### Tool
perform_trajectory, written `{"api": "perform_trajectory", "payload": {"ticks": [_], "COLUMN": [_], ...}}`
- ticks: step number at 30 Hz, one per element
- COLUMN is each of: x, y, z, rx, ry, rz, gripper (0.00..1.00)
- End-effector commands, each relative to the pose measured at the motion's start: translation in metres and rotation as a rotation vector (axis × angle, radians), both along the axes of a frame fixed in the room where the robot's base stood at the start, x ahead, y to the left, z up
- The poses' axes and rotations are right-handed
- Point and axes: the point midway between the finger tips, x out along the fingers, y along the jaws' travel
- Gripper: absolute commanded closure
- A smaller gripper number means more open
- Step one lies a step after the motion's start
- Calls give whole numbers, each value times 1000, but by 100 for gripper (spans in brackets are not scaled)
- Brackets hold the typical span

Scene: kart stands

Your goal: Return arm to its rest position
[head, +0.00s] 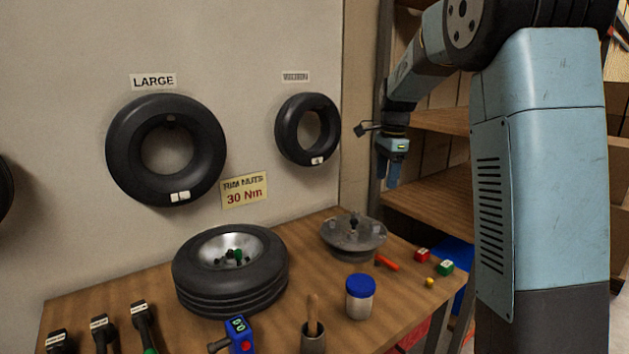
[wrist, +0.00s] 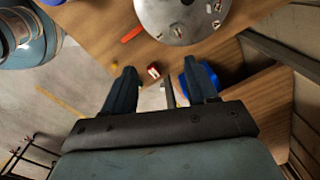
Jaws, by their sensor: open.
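My gripper (head: 389,172) hangs at the end of my blue arm, fingers pointing down, to the right of the workbench (head: 300,242) and in front of the wooden shelves. In the wrist view my gripper (wrist: 164,82) has its two dark fingers spread apart with nothing held between them. A small red block (wrist: 154,71) appears between the fingers, on the bench below and apart from them. My upper arm covers the right part of the head view and hides what is behind it.
On the bench are a tire on a rim (head: 230,300), a metal hub (head: 353,236), a blue-lidded jar (head: 360,297), a blue device (head: 240,335), and red (head: 422,255) and green (head: 446,267) blocks. Tires hang on the wall. Shelves (head: 430,195) stand close behind my gripper.

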Motion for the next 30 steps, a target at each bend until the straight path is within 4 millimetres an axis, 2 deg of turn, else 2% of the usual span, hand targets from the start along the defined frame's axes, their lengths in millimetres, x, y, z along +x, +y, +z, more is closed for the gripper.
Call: {"api": "perform_trajectory", "payload": {"ticks": [1,6,15,22,30], "x": [-15,-60,-142,-206,-278], "y": [-3,-7,-10,-9,-5], "z": [10,30,52,58,49], "rx": [8,14,-20,-86,-207], "ry": [-20,-81,-193,-273,-349], "rz": [43,213,515,749,1020], "gripper": [43,43,43,43,43]}}
